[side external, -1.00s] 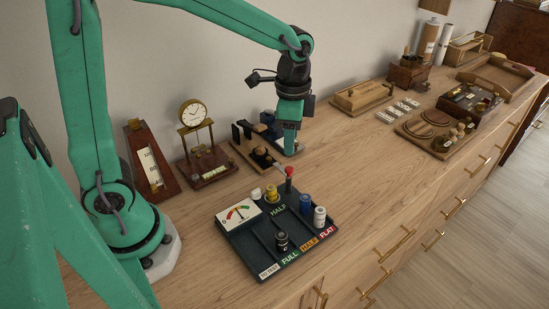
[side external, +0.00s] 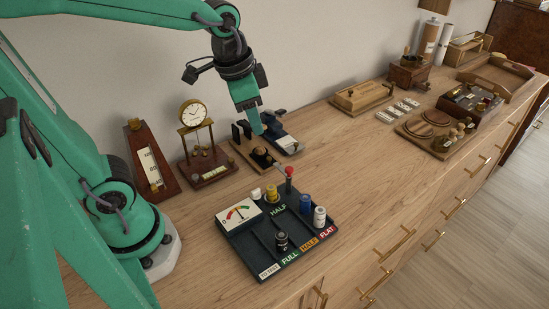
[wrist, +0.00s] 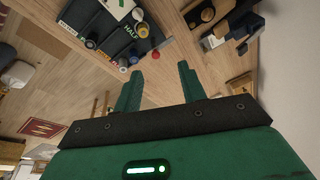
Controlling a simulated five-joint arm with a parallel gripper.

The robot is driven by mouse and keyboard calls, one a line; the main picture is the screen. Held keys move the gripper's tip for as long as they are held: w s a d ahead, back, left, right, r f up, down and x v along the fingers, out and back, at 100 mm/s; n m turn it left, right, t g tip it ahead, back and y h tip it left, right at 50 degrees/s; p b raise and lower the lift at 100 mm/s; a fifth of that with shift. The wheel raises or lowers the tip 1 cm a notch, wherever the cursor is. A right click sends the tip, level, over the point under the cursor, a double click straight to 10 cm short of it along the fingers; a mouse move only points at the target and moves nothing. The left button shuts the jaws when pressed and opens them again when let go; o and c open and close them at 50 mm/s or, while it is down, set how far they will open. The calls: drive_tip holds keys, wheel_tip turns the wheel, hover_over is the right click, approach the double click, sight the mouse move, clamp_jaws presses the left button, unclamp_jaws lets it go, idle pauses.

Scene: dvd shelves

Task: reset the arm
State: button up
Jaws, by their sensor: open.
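My gripper (side external: 257,122) is raised in front of the wall, above the wooden stand with black holders (side external: 262,158). In the wrist view, the two green fingers of my gripper (wrist: 160,88) are apart with nothing between them. The dark battery tray (side external: 265,236) lies on the counter, lower and nearer the camera, with a dial and several cylinders in its slots. The tray also shows at the top of the wrist view (wrist: 98,28). A red-topped piece (side external: 289,172) stands at its back edge.
A small clock (side external: 194,115) on a stand and a wooden metronome-like piece (side external: 150,168) stand left of my gripper. The counter's middle is clear.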

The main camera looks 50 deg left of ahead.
drive_tip(key=s+a+r+n+t, duration=0.1)
drive_tip(key=s+a+n+t, duration=0.1)
drive_tip(key=s+n, duration=0.2)
drive_tip(key=shift+s+a+r+t, duration=0.15)
drive_tip(key=shift+s+r+t, duration=0.25)
drive_tip(key=shift+s, duration=1.15)
